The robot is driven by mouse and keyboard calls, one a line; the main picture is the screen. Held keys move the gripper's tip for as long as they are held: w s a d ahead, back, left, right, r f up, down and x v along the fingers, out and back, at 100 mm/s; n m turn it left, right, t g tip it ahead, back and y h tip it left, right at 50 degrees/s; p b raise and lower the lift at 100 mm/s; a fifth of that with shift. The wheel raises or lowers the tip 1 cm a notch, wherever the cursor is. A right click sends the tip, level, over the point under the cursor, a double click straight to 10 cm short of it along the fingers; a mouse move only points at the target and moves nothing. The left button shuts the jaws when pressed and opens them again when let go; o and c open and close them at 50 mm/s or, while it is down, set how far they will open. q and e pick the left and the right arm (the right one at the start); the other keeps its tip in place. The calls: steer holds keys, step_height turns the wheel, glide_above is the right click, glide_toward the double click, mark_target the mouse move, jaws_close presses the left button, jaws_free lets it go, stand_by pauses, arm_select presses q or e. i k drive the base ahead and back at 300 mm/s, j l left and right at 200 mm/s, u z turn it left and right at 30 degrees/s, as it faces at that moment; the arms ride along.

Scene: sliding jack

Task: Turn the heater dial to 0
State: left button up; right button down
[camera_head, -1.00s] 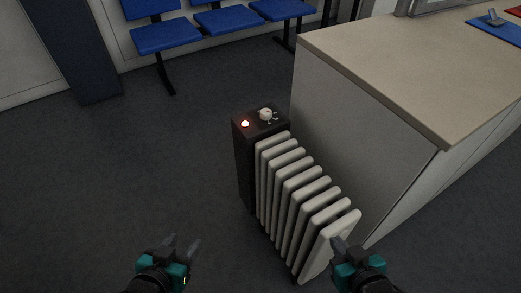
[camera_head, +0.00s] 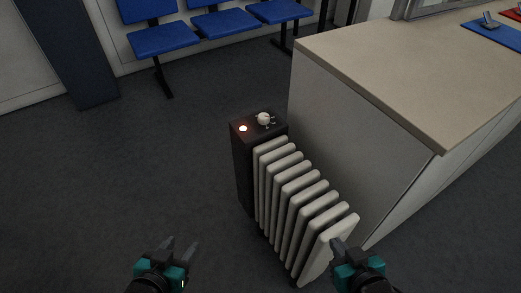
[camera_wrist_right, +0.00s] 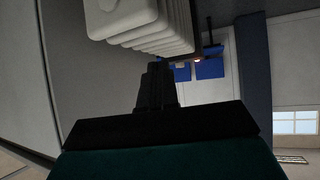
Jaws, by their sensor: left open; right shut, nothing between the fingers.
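The heater (camera_head: 290,195) stands on the floor against the side of the counter, its pale fins towards me and its dark control box (camera_head: 243,160) at the far end. The cream dial (camera_head: 264,119) sits on top of that box, beside a lit reddish lamp (camera_head: 242,129). The dial's setting is too small to read. My left gripper (camera_head: 180,243) is open and empty, low and left of the heater. My right gripper (camera_head: 337,243) is shut and empty, in front of the nearest fin in the head view. The right wrist view shows its closed fingers (camera_wrist_right: 156,85) below the fins (camera_wrist_right: 140,22).
The counter (camera_head: 365,110) stands close along the heater's right side. Blue seats (camera_head: 220,24) line the back wall, and a dark pillar (camera_head: 70,50) stands at the back left. The floor (camera_head: 120,180) left of the heater is clear.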

mark_target(263, 118)
steer(key=i+j+u, duration=0.35)
steer(key=i+j, duration=0.2)
steer(key=i, duration=0.25)
